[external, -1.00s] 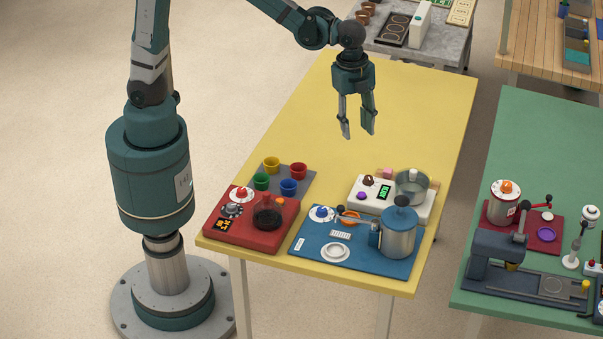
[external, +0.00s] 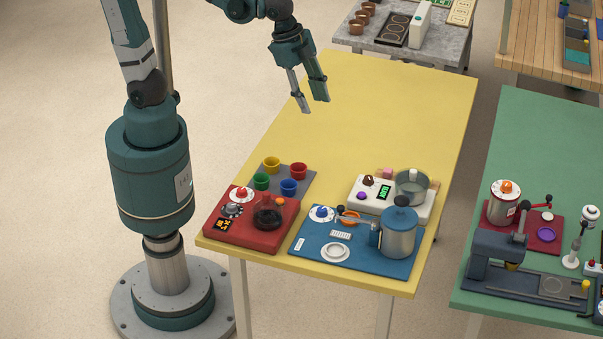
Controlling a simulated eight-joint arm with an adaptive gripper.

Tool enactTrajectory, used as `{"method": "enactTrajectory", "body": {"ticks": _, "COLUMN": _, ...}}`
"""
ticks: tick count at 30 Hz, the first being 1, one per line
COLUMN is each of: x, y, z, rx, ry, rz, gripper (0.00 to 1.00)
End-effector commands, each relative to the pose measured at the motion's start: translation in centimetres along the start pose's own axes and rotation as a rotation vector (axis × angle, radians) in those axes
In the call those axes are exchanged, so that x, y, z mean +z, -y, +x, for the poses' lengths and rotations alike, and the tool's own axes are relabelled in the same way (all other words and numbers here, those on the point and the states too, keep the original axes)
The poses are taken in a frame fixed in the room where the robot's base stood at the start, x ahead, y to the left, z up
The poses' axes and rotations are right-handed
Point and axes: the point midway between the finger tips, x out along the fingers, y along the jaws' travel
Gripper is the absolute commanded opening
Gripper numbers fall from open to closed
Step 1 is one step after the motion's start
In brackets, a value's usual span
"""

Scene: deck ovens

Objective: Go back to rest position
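My gripper (external: 317,106) hangs in the air over the far left edge of the yellow table (external: 395,110). Its two fingers point down and stand apart, with nothing between them. It is well clear of the things at the near end of the table. My arm reaches up and left, and its upper part is cut off by the top of the picture.
A green table (external: 550,135) stands right.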

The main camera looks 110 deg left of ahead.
Motion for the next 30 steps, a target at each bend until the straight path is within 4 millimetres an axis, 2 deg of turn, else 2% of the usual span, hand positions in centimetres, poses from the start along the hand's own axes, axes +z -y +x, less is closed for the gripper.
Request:
{"method": "enactTrajectory", "body": {"ticks": 12, "x": 4.6, "y": -2.3, "z": -2.5, "rx": -0.033, "ry": -0.096, "rz": -0.145, "gripper": 0.35}}
{"method": "enactTrajectory", "body": {"ticks": 30, "x": 10.9, "y": -5.4, "z": -3.7, "rx": -0.055, "ry": -0.241, "rz": -0.351, "gripper": 0.35}}
